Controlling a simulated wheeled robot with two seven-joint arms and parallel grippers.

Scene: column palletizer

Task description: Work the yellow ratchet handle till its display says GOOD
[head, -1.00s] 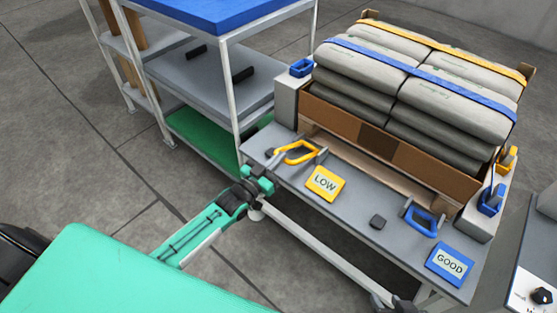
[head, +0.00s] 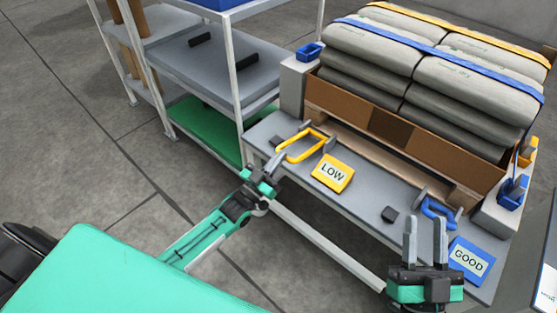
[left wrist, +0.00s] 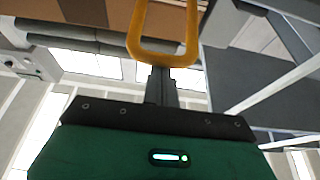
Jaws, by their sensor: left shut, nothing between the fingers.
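The yellow ratchet handle (head: 299,159) is a loop at the left end of the grey bench. Next to it the yellow display (head: 332,173) reads LOW. My left gripper (head: 271,171) is shut and empty, in front of the bench edge, left of and nearer than the handle. In the left wrist view the yellow handle (left wrist: 165,56) is a loop just beyond the closed fingertips of my left gripper (left wrist: 160,70); whether they touch is unclear. My right gripper (head: 424,220) is open and empty, its fingers upright before the bench's right part.
A blue ratchet handle (head: 438,222) and a blue display (head: 469,260) reading GOOD are at the bench's right. A shelf rack (head: 237,120) stands left.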

